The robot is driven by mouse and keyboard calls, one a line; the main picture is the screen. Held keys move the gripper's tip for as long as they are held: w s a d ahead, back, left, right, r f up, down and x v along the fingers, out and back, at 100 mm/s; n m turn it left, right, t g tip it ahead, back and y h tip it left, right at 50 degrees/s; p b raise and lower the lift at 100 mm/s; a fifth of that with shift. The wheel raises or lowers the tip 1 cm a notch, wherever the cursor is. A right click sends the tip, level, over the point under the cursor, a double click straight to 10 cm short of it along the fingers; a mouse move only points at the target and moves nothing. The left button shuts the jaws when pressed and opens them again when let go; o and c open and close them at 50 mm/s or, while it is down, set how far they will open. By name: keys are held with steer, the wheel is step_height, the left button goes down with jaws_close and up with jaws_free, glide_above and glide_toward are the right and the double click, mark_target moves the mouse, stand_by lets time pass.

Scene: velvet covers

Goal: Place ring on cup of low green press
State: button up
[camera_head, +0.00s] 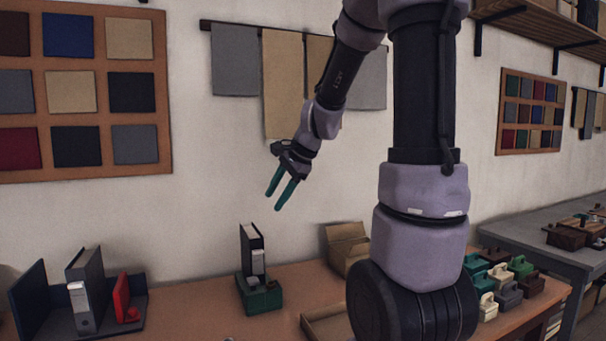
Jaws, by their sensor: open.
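My gripper (274,201) has two teal fingers pointing down and left. They are parted with nothing between them, in the air above the table. Below them, a green base (262,301) sits on the table with a dark upright block bearing a white label on it; this may be the low green press. Several small handled blocks (508,289) in green, white and grey stand at the right, partly behind my arm. I cannot make out a ring.
A dark blue holder (33,300) with a grey binder (90,289) and a red item (122,298) stands at the left. A cardboard box (345,246) and a shallow tray (322,325) lie right of the green base. The table (195,305) is clear left of the base.

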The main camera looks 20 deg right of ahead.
steer(key=s+r+n+t+h, duration=0.1)
steer(key=s+r+n, duration=0.3)
steer(key=s, duration=0.5)
steer(key=s+r+n+t+h, duration=0.1)
steer(key=s+r+n, duration=0.3)
steer(key=s, duration=0.5)
steer(key=n, duration=0.2)
steer(key=shift+s+a+r+n, duration=0.25)
steer(key=shift+r+n, duration=0.15)
